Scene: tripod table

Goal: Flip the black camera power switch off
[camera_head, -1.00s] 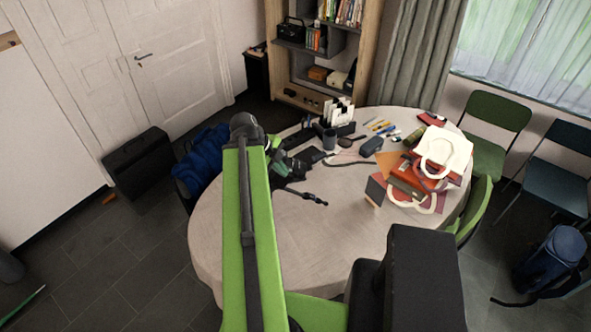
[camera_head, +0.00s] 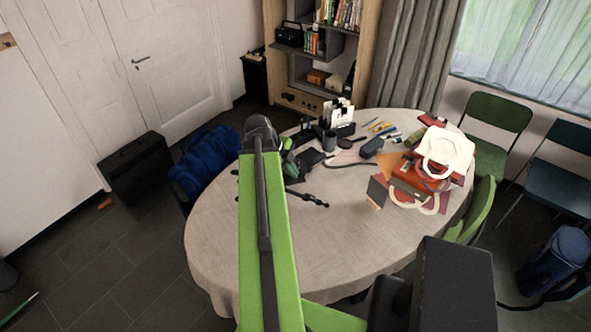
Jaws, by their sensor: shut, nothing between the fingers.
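A black tripod (camera_head: 312,199) lies or stands low on the round table, with thin dark legs spreading beside my arm. A dark shape (camera_head: 309,159) just right of my arm's far end may be the black camera; its power switch is too small to make out. My green arm reaches over the table and covers part of the tripod. My gripper (camera_head: 290,170) shows only in part, small and dark with green, beyond the elbow and close over the tripod. It looks shut and empty. Whether it touches anything is hidden.
The round table (camera_head: 220,245) is bare at its front. Pens, a dark cup (camera_head: 329,141), a card holder (camera_head: 338,112) and a white-handled bag (camera_head: 447,150) crowd its back and right. A blue bag (camera_head: 205,160) sits at left; green chairs (camera_head: 497,115) stand at right.

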